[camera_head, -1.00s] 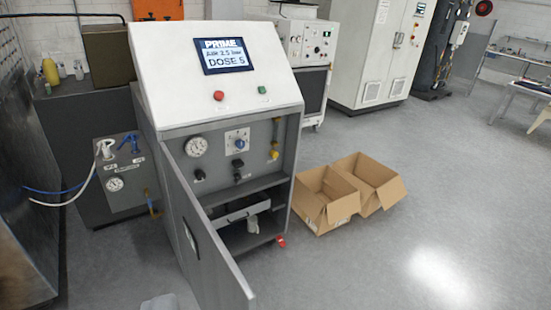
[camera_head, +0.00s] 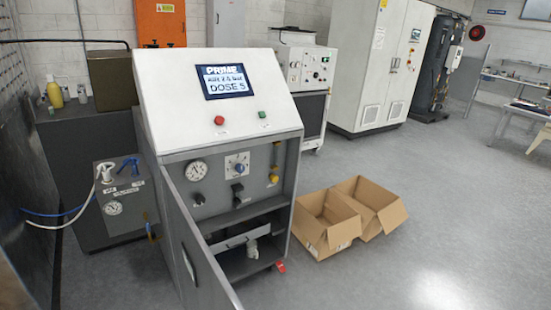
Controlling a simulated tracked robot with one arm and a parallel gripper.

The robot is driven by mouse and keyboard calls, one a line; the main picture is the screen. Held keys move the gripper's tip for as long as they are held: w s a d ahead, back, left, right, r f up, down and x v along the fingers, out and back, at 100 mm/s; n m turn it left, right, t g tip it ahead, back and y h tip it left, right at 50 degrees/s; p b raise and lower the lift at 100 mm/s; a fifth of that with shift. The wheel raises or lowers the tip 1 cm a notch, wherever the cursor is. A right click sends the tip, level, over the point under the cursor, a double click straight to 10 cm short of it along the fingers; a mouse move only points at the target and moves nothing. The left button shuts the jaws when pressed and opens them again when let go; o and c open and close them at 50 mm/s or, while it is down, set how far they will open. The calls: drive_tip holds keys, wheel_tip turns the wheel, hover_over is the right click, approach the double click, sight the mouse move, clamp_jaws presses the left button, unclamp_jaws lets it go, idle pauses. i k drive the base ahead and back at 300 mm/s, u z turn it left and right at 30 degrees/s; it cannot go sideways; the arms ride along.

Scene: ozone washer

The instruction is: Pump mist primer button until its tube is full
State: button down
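The washer cabinet (camera_head: 222,140) stands left of centre with its lower door (camera_head: 200,250) swung open. Its screen (camera_head: 226,81) reads PRIME and DOSE 5; the middle line is blurred. A narrow upright tube (camera_head: 275,155) with a yellow part (camera_head: 274,178) at its lower end is on the right of the grey panel. The tube's fill level is too small to read. The panel also has a gauge (camera_head: 196,171), a blue-centred dial (camera_head: 238,167) and black knobs. I cannot tell which part is the mist primer button. My gripper is not in view.
A red button (camera_head: 219,120) and a green button (camera_head: 262,114) are on the sloped top. Open cardboard boxes (camera_head: 325,225) lie on the floor to the right. A grey side unit (camera_head: 124,205) with hoses stands at left. Floor at front right is clear.

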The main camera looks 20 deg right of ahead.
sight(273, 177)
drive_tip(key=z, duration=0.2)
drive_tip(key=i, duration=0.25)
drive_tip(key=z, duration=0.85)
drive_tip(key=i, duration=1.1)
drive_tip(key=z, duration=0.35)
drive_tip(key=i, duration=1.25)
drive_tip(key=u, duration=0.85)
drive_tip(key=i, duration=0.45)
drive_tip(key=u, duration=0.45)
